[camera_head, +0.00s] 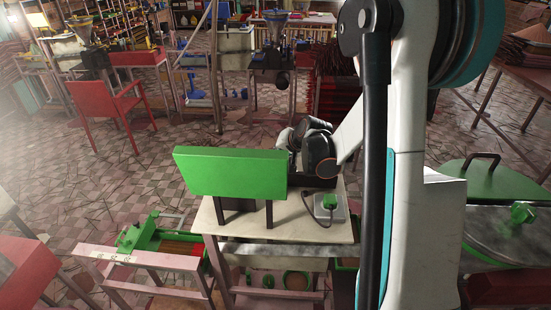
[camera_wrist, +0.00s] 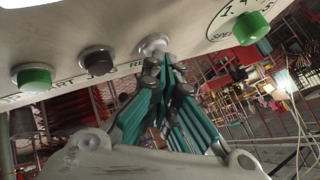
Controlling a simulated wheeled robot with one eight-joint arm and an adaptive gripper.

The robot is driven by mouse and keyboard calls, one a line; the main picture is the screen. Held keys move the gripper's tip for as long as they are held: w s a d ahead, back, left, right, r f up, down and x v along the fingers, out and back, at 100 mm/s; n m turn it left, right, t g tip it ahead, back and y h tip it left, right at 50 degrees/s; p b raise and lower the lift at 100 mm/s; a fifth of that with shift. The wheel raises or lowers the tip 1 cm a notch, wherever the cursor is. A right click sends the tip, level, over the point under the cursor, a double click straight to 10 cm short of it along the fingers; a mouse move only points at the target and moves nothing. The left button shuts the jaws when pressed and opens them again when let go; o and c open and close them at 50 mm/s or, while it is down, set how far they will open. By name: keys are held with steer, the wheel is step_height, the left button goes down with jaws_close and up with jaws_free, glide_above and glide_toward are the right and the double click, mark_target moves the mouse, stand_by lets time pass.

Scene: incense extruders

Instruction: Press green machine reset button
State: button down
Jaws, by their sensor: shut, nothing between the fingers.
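In the wrist view, a pale control panel (camera_wrist: 120,22) crosses the top. A whitish round button (camera_wrist: 153,43) sits on it beside printed letters starting "RE", the rest covered. My gripper (camera_wrist: 166,64) is shut and empty, its teal-sided fingers pointing at this button. The fingertips overlap its lower edge in the picture; I cannot tell whether they touch it. A dark button (camera_wrist: 97,60) and a green button (camera_wrist: 35,77) lie to the left, and a green knob (camera_wrist: 250,28) marked for speed lies right. In the head view my gripper is not clearly visible.
A round green-lidded machine (camera_head: 500,178) is at right. A red chair (camera_head: 108,103) stands on the tiled floor at left.

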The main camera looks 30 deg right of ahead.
steer(key=shift+r, duration=0.15)
steer(key=shift+r+p, duration=0.5)
steer(key=shift+r, duration=0.3)
step_height(320, 180, up, 5)
steer(key=p, duration=0.3)
stand_by(0.7)
